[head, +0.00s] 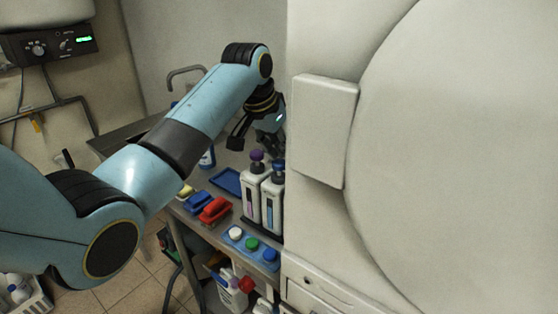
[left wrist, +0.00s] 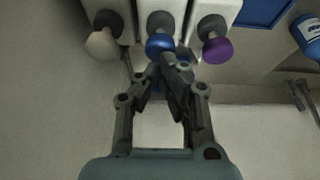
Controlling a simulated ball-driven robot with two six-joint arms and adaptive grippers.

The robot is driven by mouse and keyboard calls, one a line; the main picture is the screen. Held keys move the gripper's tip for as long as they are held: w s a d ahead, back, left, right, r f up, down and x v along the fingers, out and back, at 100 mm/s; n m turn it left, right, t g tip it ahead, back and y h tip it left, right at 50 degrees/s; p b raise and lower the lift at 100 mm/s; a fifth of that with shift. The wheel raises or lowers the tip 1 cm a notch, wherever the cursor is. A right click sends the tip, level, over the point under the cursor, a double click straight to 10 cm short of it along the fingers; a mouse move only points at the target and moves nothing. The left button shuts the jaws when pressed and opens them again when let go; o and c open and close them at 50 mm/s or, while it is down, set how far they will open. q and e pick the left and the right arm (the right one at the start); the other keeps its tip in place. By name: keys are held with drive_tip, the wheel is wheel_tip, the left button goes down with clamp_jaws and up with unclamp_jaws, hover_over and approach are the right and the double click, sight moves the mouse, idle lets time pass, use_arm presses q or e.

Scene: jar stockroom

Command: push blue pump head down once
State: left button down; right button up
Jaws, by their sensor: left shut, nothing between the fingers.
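The blue pump head (left wrist: 160,41) tops a white bottle, the middle one of three in the left wrist view. In the head view the blue pump head (head: 278,166) is at the right of the pair of visible bottles, partly hidden. My left gripper (head: 274,151) is shut and empty, pointing down just above it. In the left wrist view the closed fingertips (left wrist: 172,62) overlap the near edge of the blue head. I cannot tell whether they touch it. My right gripper is not in view.
A purple pump head (left wrist: 216,48) and a whitish one (left wrist: 101,44) flank the blue one closely. A large white machine (head: 320,130) stands close at the right. Red (head: 215,210) and blue items, and a tray of coloured caps (head: 252,244), lie on the bench's front part.

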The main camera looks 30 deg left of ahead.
use_arm(q)
drive_tip(key=shift+s+f+b, duration=0.1)
drive_tip(key=shift+f+b, duration=0.25)
drive_tip(key=shift+f, duration=1.05)
wheel_tip(320, 180, up, 2)
drive_tip(key=shift+p, duration=1.05)
drive_tip(key=shift+r, duration=0.65)
